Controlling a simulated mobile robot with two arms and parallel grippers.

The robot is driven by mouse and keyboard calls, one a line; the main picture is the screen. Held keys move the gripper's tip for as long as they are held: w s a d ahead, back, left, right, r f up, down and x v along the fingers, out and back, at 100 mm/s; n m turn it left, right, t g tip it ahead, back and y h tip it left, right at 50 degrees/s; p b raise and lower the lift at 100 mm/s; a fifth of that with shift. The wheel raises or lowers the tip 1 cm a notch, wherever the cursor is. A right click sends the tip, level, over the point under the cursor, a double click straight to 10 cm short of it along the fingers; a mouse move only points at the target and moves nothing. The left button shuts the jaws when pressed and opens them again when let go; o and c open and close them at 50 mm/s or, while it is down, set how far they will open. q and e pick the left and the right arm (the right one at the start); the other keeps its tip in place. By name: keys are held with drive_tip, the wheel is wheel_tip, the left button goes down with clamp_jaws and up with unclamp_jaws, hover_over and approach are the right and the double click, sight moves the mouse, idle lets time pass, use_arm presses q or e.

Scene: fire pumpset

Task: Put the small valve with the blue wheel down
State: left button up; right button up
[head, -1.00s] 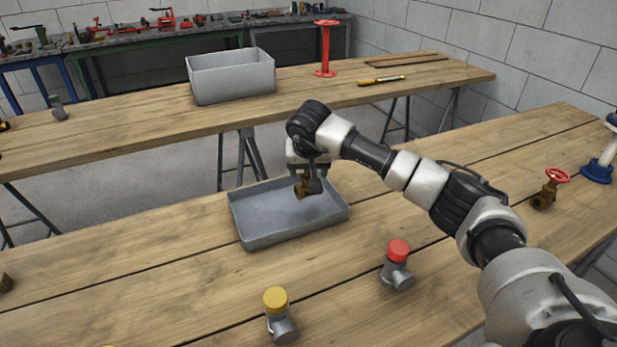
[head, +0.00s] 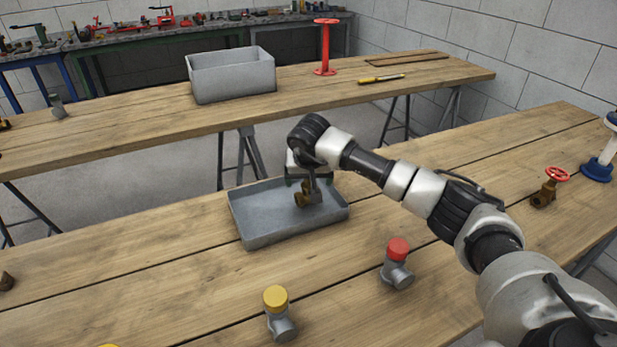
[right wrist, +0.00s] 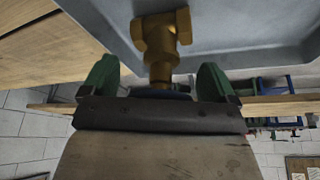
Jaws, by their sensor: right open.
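The small brass valve (head: 302,199) is in the grey tray (head: 258,218), at the tray's right half, and appears to lie on its floor. In the right wrist view its brass body (right wrist: 160,45) shows against the tray's grey surface (right wrist: 245,25). Its wheel end is mostly hidden by my right gripper (right wrist: 157,78), with only a dark bluish edge showing. The right gripper's green fingers are open, one on each side of the valve's wheel end, with gaps visible. My left gripper is not in view.
A yellow-capped fitting (head: 276,300) and a red-capped fitting (head: 398,250) stand in front of the tray. A red-wheeled brass valve (head: 550,187) and a blue-based part (head: 599,168) are at the right. The table left of the tray is mostly clear.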

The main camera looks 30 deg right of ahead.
drive_tip(key=v, duration=1.2)
